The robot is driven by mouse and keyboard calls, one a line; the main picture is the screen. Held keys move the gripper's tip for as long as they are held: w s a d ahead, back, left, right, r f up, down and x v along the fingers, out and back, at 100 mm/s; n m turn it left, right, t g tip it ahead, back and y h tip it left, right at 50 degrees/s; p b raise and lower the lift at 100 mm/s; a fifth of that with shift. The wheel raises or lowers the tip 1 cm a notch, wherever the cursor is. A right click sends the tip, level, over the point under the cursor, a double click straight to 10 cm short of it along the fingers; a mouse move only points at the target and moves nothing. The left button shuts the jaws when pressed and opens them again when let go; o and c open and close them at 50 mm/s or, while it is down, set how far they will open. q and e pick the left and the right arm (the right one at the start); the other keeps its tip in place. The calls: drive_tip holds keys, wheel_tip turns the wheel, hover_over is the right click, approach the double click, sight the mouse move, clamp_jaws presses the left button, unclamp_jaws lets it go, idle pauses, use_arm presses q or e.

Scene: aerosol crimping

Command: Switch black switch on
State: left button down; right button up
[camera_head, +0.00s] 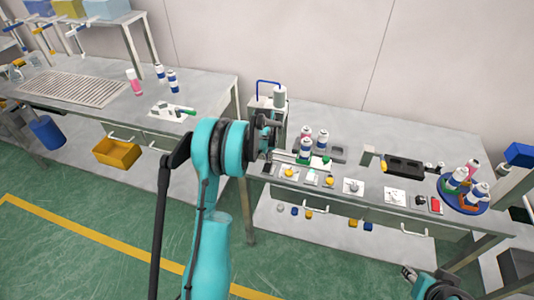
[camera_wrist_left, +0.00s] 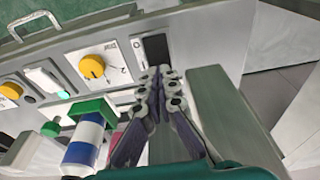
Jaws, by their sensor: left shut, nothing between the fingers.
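The black switch (camera_wrist_left: 155,49) is a dark rectangular rocker in a pale panel, with an "I" and an "O" mark beside it. In the head view the black switch (camera_head: 268,169) sits at the left end of the row of controls. My left gripper (camera_wrist_left: 158,76) is shut and empty, its fingertips close in front of the switch's lower part. I cannot tell whether they touch it. In the head view my left gripper (camera_head: 268,140) is partly hidden by its own arm. My right gripper (camera_head: 409,273) is low at the right, away from the switch, too small to read.
A yellow knob (camera_wrist_left: 92,66) is beside the switch. A blue round tray (camera_head: 463,202) with bottles is at the right of the bench. A grey block (camera_wrist_left: 220,105) borders the gripper.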

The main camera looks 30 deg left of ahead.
sight(267, 167)
use_arm(q)
drive_tip(key=shift+w+f, duration=0.2)
drive_tip(key=shift+f, duration=0.85)
drive_tip(key=shift+w+a+f+b, duration=0.1)
drive_tip(key=shift+w+f+b, duration=0.25)
drive_tip(key=shift+f+b, duration=0.25)
drive_tip(key=shift+s+r, duration=0.25)
drive_tip(key=shift+r, duration=0.1)
drive_tip(key=shift+s, duration=0.7)
drive_tip(key=shift+r, duration=0.1)
